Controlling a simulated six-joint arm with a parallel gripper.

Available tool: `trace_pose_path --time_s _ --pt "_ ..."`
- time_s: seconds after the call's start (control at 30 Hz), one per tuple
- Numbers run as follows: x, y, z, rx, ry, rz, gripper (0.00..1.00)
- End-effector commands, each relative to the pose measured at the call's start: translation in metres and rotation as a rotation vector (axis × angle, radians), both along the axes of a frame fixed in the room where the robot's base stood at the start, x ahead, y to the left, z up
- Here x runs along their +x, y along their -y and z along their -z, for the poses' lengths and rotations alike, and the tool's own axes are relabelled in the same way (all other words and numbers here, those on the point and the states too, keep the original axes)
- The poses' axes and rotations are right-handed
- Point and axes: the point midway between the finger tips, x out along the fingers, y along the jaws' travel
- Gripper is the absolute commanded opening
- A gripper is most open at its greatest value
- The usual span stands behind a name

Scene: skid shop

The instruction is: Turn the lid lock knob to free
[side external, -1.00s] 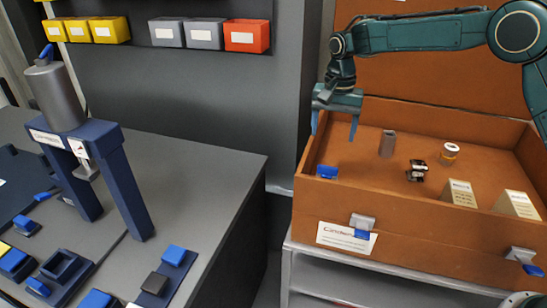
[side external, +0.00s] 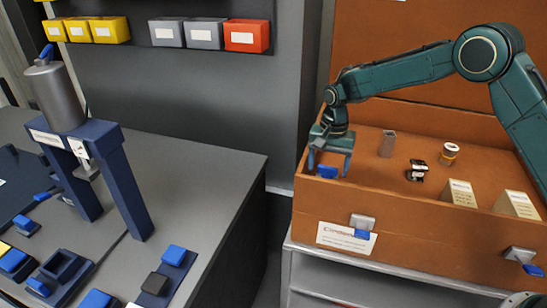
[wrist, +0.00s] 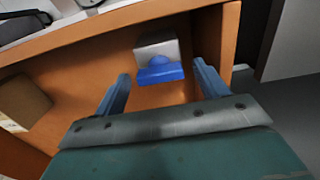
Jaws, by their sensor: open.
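A blue knob (wrist: 161,74) on a light grey block (wrist: 158,46) sits inside the brown case, at its near left corner. It also shows low between my fingers in the side view (side external: 327,171). No marks for its lock positions are readable. My gripper (side external: 329,167) points down into the case. Its two fingers stand apart on either side of the knob, with visible gaps on both sides in the wrist view (wrist: 162,72). Nothing is held. The brown panel (side external: 440,115) behind the case stands upright and the case is open.
The case's front wall (side external: 430,235) carries two grey latches (side external: 361,222) with blue tabs. A grey block (side external: 387,144), a small roll (side external: 449,152), a black part (side external: 417,170) and two tan blocks (side external: 460,192) lie inside. A workbench (side external: 205,175) stands left.

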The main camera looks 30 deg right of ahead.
Motion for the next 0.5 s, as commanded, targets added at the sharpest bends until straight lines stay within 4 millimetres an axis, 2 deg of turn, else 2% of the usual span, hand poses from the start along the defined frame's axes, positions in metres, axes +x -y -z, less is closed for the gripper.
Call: trace_pose_path --time_s 0.2,0.27,0.43,0.5 --pt "0.0000 0.0000 0.0003 0.000 0.000 0.000 0.73" --pt "0.0000 0.0000 0.0003 0.000 0.000 0.000 0.63" --pt "0.0000 0.0000 0.0001 0.000 0.000 0.000 0.30" --pt "0.0000 0.0000 0.0001 0.000 0.000 0.000 0.28"
